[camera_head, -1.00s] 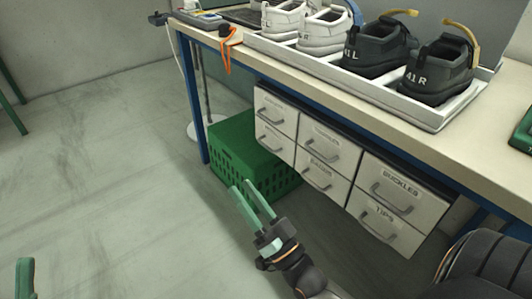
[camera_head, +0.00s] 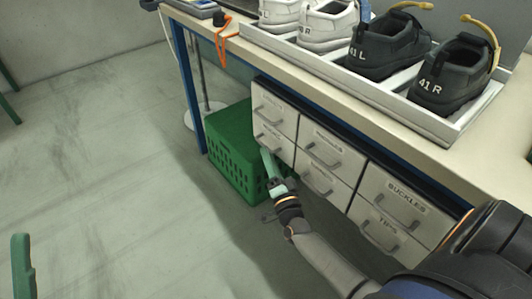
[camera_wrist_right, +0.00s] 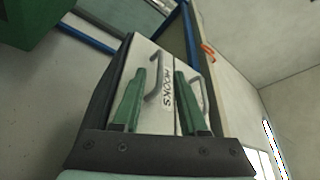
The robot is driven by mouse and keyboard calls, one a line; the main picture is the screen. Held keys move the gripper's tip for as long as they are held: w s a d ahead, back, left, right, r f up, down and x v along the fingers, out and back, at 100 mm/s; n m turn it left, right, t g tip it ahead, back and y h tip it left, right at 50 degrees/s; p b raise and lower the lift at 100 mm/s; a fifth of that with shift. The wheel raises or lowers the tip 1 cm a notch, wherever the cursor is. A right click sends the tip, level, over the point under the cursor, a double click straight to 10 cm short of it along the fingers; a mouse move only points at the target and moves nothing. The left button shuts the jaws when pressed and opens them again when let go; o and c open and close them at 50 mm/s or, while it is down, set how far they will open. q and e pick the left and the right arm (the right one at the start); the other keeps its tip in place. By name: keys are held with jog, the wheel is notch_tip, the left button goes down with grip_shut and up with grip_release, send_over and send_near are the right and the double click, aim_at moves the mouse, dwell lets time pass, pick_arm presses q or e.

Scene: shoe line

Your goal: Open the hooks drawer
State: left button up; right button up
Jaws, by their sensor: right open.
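The hooks drawer (camera_wrist_right: 150,115) shows its HOOKS label in the right wrist view, with its grey bar handle (camera_wrist_right: 155,78). In the head view it appears to be the lower-left drawer (camera_head: 284,149) of the white bank, and it looks shut. My right gripper (camera_head: 268,156) is at this drawer's front, pointing up at it. In the right wrist view its open green fingers (camera_wrist_right: 160,75) appear on either side of the handle; I cannot tell whether they touch it. The gripper partly hides the drawer front in the head view.
A green crate (camera_head: 232,160) stands on the floor close left of my gripper. Drawers labelled BUCKLES (camera_head: 400,204) and TIPS (camera_head: 385,236) are to the right. The bench top (camera_head: 340,85) overhangs the drawers and carries a shoe tray (camera_head: 450,130).

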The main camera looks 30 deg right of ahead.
jog(key=shift+x, duration=1.5)
jog(key=shift+c, duration=0.2)
grip_shut()
